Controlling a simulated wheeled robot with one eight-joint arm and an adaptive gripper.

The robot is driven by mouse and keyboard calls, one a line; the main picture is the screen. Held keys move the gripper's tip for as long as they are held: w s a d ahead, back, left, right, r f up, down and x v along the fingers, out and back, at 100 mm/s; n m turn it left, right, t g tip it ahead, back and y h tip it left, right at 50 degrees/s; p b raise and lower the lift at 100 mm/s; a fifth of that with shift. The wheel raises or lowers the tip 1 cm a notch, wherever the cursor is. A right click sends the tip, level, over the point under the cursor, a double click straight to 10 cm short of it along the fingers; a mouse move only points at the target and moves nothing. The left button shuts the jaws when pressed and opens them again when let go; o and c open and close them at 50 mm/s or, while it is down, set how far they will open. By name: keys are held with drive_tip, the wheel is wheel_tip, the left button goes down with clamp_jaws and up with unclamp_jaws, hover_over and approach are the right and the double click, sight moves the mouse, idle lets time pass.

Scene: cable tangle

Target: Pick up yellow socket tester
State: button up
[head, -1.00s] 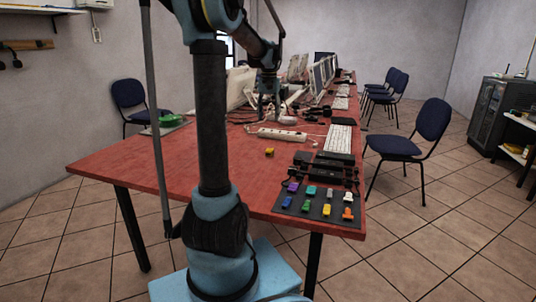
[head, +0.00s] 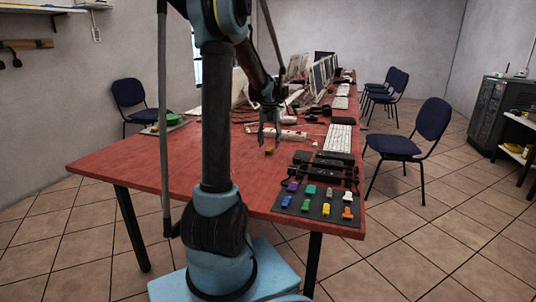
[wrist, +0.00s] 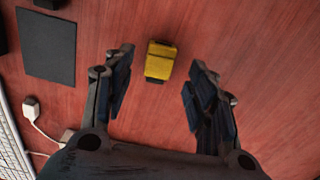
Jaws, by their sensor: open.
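The yellow socket tester (head: 269,150) lies on the red table top, apart from the other small coloured pieces. In the wrist view the yellow socket tester (wrist: 160,61) shows a dark end at its lower edge and lies a little beyond the fingertips, roughly midway between them. My gripper (wrist: 157,67) is open and empty, with one finger on each side. In the head view my gripper (head: 269,142) hangs over the table at the tester, fingers pointing down. I cannot tell its exact height above the table.
A dark mat (head: 318,205) with several coloured pieces lies at the front right corner. Black boxes (head: 325,170) and a white keyboard (head: 338,138) line the right side. A white power strip (head: 292,135) and cables lie behind the tester. The table's left front is clear.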

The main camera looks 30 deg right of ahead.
sight(269, 149)
drive_tip(key=shift+f, duration=1.75)
drive_tip(key=c, duration=1.2)
wheel_tip(269, 149, up, 10)
